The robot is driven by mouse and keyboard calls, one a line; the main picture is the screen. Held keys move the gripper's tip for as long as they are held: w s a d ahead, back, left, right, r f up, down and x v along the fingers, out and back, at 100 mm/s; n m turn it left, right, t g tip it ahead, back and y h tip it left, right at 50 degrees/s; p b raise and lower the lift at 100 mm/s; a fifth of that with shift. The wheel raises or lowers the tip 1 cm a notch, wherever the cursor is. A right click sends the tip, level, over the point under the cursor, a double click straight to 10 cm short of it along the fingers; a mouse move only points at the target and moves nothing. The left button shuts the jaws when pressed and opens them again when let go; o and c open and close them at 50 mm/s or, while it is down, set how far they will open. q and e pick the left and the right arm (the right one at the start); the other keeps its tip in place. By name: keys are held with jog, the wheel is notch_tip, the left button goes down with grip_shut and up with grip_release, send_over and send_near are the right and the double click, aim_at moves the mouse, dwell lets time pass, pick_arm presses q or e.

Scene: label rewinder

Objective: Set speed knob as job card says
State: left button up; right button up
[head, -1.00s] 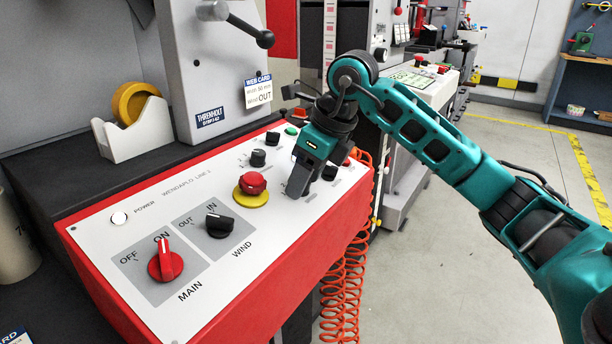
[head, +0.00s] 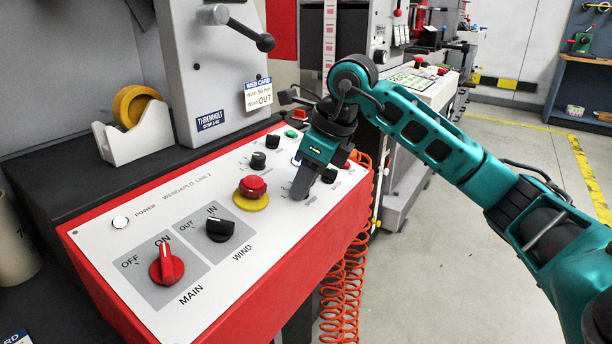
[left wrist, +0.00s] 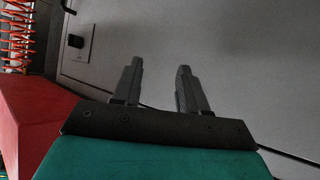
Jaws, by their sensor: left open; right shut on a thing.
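The red-edged white control panel (head: 100,232) fills the middle of the head view. My right gripper (head: 301,190) points down at the panel's right part, shut on a small knob there; the gripper hides the knob and its setting. A dark knob (head: 258,160) stands clear to the left of the gripper. A white web card (head: 258,97) hangs on the grey machine; it reads width 50 mm and wind OUT. Another card (head: 15,338) is cut off at the lower left, its text unreadable. My left gripper (left wrist: 161,66) is open and empty in the left wrist view.
A red MAIN knob (head: 166,265), a black WIND knob (head: 219,228) and a red mushroom button on yellow (head: 252,192) stand left of my right gripper. A black-ended lever (head: 264,41) juts out above. An orange coiled hose (head: 345,290) hangs beside the panel.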

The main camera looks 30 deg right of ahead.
jog(key=n+p, duration=0.2)
jog(key=n, duration=0.2)
jog(key=shift+r+n, duration=0.1)
jog(key=shift+n, duration=0.2)
pick_arm(q)
jog(key=shift+s+a+r+p, duration=0.15)
jog(key=shift+a+r, duration=0.05)
jog(key=shift+r, duration=0.2)
jog(key=shift+s+a+r+p, duration=0.1)
jog(key=shift+a+r+p, duration=0.1)
jog(key=shift+r, duration=0.15)
pick_arm(e)
jog(key=shift+n+g, duration=0.4)
jog(key=shift+n, duration=0.7)
pick_arm(q)
jog(key=shift+d+r, duration=0.1)
jog(key=shift+w, duration=0.1)
pick_arm(e)
jog(key=o, duration=1)
pick_arm(q)
jog(key=shift+r, duration=0.1)
pick_arm(e)
jog(key=shift+o, duration=0.2)
pick_arm(q)
notch_tip(320, 180, up, 3)
jog(key=p, duration=0.2)
jog(key=shift+p, duration=0.4)
pick_arm(e)
jog(key=v, duration=1.2)
jog(key=shift+d+r, duration=0.3)
